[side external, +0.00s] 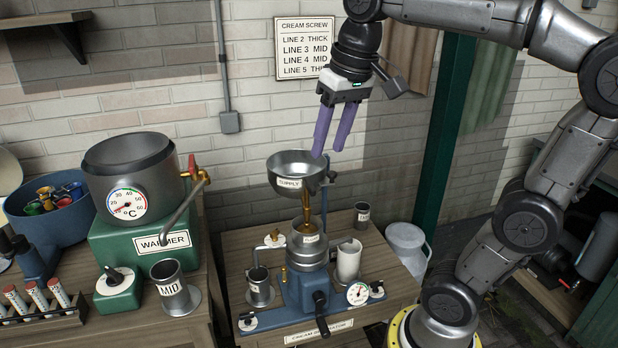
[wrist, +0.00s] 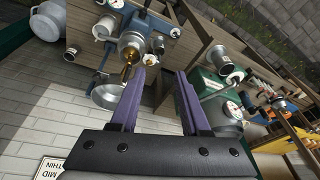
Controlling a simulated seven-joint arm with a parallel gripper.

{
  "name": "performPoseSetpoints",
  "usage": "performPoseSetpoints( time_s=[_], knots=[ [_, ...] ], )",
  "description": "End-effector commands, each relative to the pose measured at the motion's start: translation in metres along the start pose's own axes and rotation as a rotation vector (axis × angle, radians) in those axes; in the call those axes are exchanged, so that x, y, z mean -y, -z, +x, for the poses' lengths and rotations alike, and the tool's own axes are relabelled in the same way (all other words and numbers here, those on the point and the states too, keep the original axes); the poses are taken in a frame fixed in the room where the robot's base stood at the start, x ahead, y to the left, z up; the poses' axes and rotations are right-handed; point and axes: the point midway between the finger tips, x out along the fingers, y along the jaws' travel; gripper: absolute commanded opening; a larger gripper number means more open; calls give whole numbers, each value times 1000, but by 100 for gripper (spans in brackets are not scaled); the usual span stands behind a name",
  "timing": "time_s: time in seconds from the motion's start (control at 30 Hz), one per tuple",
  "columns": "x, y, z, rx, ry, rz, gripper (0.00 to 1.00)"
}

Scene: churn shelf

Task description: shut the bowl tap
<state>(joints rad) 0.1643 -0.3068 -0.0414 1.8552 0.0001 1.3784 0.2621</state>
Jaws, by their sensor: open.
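The grey supply bowl (side external: 297,160), labelled SUPPLY, stands above the cream separator, and it also shows in the wrist view (wrist: 104,96). A brass tap (side external: 307,204) hangs under the bowl above the separator's top; it shows in the wrist view too (wrist: 128,72). My gripper (side external: 328,152) has two purple fingers, apart and empty, pointing down above the bowl's right side. In the wrist view the fingers (wrist: 161,80) frame a gap, with the bowl and tap to the left.
The blue separator (side external: 306,290) stands on a wooden table with cups beside it. To the left, a warmer pot (side external: 133,175) with a red-handled tap (side external: 192,167) sits on a green base, near a MID cup (side external: 171,285). A green post (side external: 440,140) stands at right.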

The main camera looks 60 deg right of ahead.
Motion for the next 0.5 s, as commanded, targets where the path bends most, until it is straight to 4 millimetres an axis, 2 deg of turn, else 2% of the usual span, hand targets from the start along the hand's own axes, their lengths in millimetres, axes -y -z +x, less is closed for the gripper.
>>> performPoseSetpoints(
  time_s=[0.03,0.1,0.3,0.4,0.5],
  knots=[
    [-4,22,0,28,-16,48,46],
    [-10,48,0,61,-35,109,46],
    [-39,113,22,149,-79,253,46],
    [-56,135,39,176,-92,299,46],
    [-69,146,56,204,-102,331,46]
  ],
)
